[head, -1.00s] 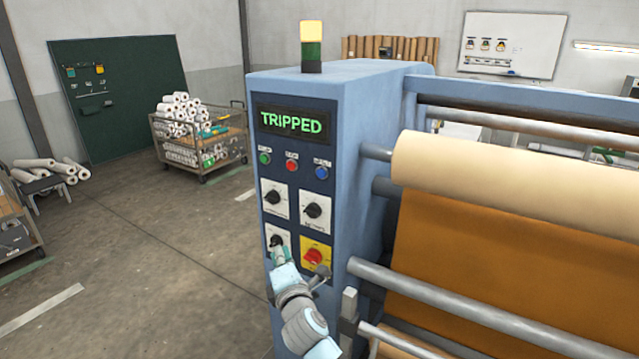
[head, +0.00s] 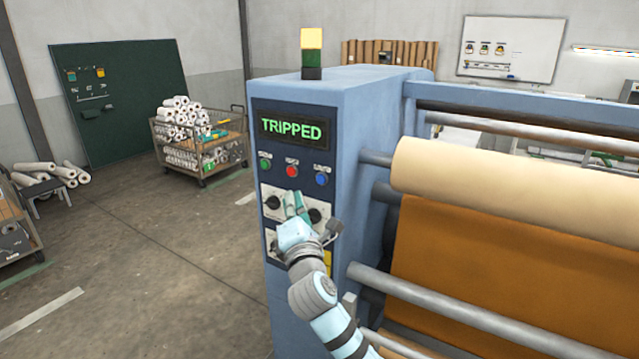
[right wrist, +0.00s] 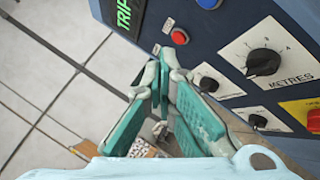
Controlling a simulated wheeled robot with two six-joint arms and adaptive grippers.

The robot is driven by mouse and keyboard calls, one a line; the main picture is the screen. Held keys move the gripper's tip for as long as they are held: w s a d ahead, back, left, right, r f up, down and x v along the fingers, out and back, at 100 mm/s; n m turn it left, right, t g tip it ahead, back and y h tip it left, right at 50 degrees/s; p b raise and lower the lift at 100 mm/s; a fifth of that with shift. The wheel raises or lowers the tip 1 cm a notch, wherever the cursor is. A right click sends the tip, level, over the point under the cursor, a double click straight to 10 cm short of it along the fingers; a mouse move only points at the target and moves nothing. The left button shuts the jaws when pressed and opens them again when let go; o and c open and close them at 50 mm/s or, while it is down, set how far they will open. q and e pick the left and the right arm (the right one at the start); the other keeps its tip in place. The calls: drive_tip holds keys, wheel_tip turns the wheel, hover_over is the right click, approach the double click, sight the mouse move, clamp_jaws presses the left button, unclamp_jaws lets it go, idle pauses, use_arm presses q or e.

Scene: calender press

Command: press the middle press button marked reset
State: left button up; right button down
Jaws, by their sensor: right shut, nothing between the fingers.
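The press control panel shows a row of three buttons under its lit display (head: 291,128), which reads TRIPPED. The middle button (head: 291,171) is red, with a green one (head: 265,164) to its left and a blue one (head: 321,179) to its right. Their labels are too small to read. My right gripper (head: 292,197) is shut and empty, its tips a little below the red button, in front of the dials. In the right wrist view, the red button (right wrist: 179,37) lies beyond the closed fingertips (right wrist: 158,72), apart from them. My left gripper is not in view.
A METRES dial (right wrist: 263,62) and other dials sit below the buttons. A red knob (right wrist: 314,121) on a yellow plate is lower on the panel, mostly hidden by my arm in the head view. Rollers (head: 500,190) lie to the right; open floor (head: 150,270) lies left.

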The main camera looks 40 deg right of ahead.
sight(321, 180)
drive_tip(key=shift+w+d+b, duration=0.2)
drive_tip(key=shift+w+d, duration=0.1)
drive_tip(key=shift+d, duration=0.75)
drive_tip(key=shift+w+d+b, duration=0.25)
drive_tip(key=shift+w+d, duration=0.1)
drive_tip(key=shift+d, duration=0.75)
drive_tip(key=shift+w+d+b, duration=0.2)
drive_tip(key=shift+w+d, duration=0.1)
drive_tip(key=shift+d, duration=0.75)
drive_tip(key=shift+d, duration=0.1)
drive_tip(key=shift+w+d, duration=0.15)
drive_tip(key=shift+d, duration=0.15)
drive_tip(key=shift+w+d, duration=0.1)
drive_tip(key=shift+d, duration=0.2)
drive_tip(key=shift+s+a+p, duration=0.25)
drive_tip(key=shift+a+p, duration=0.35)
drive_tip(key=shift+a, duration=0.15)
